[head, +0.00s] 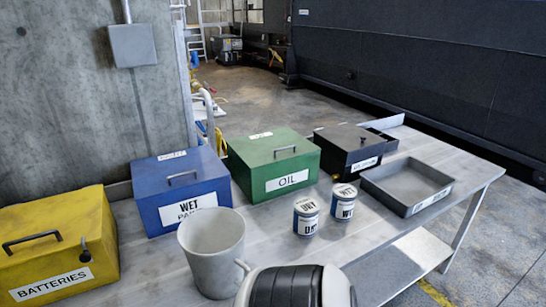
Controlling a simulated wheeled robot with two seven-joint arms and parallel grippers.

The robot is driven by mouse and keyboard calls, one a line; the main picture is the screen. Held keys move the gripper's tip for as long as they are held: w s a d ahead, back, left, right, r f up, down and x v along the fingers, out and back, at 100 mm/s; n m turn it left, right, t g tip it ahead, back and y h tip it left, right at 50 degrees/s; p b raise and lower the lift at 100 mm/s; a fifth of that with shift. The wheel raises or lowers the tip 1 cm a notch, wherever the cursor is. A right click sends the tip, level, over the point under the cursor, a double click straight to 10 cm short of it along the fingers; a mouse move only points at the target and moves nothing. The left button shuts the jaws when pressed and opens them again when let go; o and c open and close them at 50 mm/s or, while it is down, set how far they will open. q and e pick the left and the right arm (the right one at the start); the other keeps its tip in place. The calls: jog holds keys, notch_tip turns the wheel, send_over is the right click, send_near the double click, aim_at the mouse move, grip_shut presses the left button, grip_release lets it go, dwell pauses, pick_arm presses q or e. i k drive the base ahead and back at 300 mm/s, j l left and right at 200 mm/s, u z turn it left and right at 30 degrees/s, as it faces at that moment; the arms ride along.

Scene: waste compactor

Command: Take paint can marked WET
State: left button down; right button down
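Two small white-and-blue paint cans stand upright on the table, close together. The right can (344,202) has a front label that appears to begin with "W", which fits WET. The left can (306,217) has a label that appears to begin with "D"; the rest is too small to read surely. Neither can is held. A blue box (182,191) marked "WET PA..." stands at the left with its lid closed; the grey bucket hides part of its label. Neither gripper shows in the head view.
The grey table (260,222) also holds a grey bucket (212,254), a yellow BATTERIES box (58,247), a green OIL box (273,163), a black box (350,148) and a shallow open grey tray (407,187). Bare tabletop lies around the cans. A concrete wall rises at the left.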

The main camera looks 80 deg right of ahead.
aim_at(344, 198)
jog(key=z, duration=3.1)
